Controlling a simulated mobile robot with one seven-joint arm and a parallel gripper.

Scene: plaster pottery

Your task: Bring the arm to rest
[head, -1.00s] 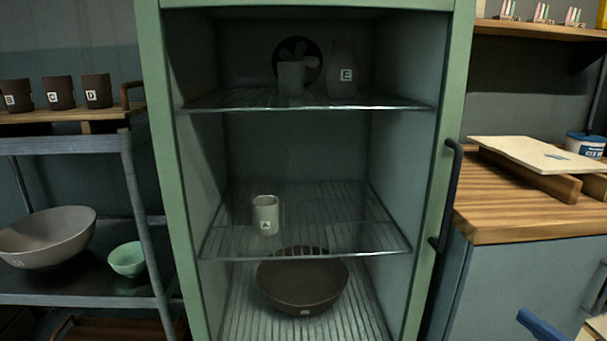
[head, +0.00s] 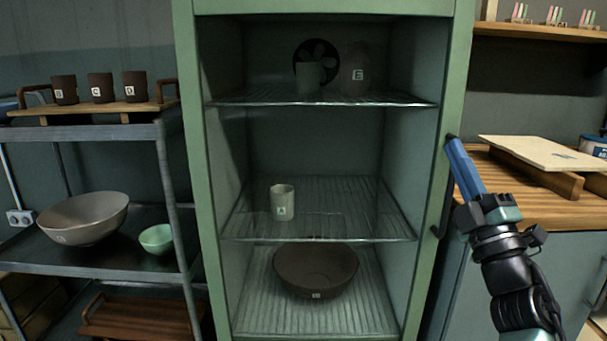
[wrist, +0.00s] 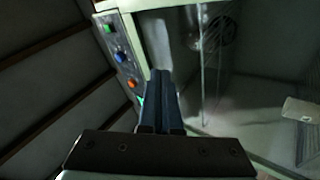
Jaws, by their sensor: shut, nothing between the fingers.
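My gripper (head: 460,158) is at the right of the head view, with its blue fingers closed together and nothing between them. It is raised in front of the right post of the green cabinet (head: 184,130), near the dark door handle, which it partly covers. In the wrist view my gripper (wrist: 162,80) shows its two fingers side by side and touching. Beyond them is part of the cabinet with a panel of coloured buttons (wrist: 119,55).
A white cup (head: 282,203) marked A stands on the cabinet's middle shelf, above a dark bowl (head: 316,270). A rack (head: 90,132) with cups and bowls stands left. A wooden counter (head: 520,200) with a pale board (head: 540,152) is right, close to my arm.

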